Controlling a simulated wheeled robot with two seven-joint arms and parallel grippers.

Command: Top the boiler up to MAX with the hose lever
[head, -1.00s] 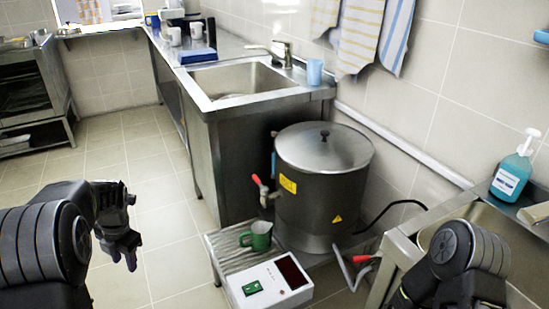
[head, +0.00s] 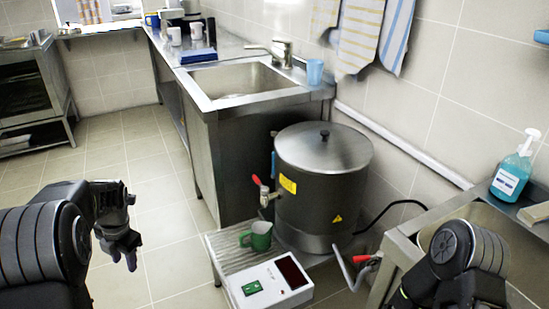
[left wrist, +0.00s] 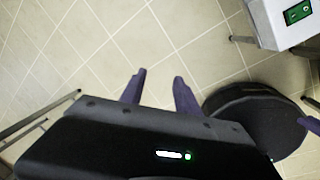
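The steel boiler (head: 318,205) stands upright with its lid on, right of centre in the head view. A red-handled tap (head: 262,190) and a blue strip (head: 273,162) are on its left side. A grey hose-like piece with a red lever (head: 362,259) shows low at its right, partly hidden near my right arm; I cannot make out a MAX mark or the water level. My left gripper (head: 128,250) hangs over the floor, well left of the boiler. Its fingers are apart and empty in the left wrist view (left wrist: 160,88). My right gripper is out of view.
A green mug (head: 259,236) stands on the slatted stand (head: 226,256) below the tap. A white box (head: 270,284) with a dark display is in front. A sink (head: 240,84) is behind, a soap bottle (head: 511,175) at right. Floor (head: 165,240) at left is clear.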

